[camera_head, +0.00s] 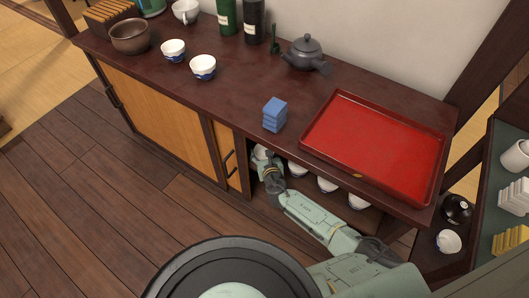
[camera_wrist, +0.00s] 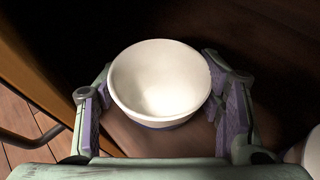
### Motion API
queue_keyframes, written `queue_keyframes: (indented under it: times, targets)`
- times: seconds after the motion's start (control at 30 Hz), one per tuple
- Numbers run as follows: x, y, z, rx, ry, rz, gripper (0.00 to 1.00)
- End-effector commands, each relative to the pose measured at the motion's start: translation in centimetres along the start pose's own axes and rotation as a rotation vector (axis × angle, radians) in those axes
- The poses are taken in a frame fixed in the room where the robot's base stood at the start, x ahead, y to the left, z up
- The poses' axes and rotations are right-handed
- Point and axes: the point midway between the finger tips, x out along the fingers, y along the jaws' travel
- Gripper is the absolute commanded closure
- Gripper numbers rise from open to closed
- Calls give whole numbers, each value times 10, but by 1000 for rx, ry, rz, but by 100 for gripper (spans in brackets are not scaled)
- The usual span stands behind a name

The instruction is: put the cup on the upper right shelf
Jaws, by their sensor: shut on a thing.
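My gripper (camera_head: 266,165) reaches into the open compartment of the low dark cabinet, at its left end beside the sliding doors. It is shut on a white cup (camera_wrist: 160,80), with one finger on each side. The cup looks empty and upright, and its lower edge is blue. In the head view the held cup (camera_head: 260,152) shows only partly, under the countertop edge. A dark brown board (camera_wrist: 265,45) lies under or behind the cup in the wrist view; I cannot tell whether the cup touches it.
Several white cups (camera_head: 327,185) stand in the compartment to the right of my gripper. The countertop holds a red tray (camera_head: 375,140), blue blocks (camera_head: 275,114), a dark teapot (camera_head: 305,53) and bowls. A shelf unit (camera_head: 493,190) with white and yellow items stands at the far right.

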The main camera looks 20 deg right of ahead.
Motion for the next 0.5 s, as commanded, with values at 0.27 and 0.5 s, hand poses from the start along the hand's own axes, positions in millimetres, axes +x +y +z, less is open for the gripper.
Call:
queue_keyframes:
  times: [0.27, 0.5]
  targets:
    - [1, 0, -3, 0, 0, 0, 31]
    - [1, 0, -2, 0, 0, 0, 30]
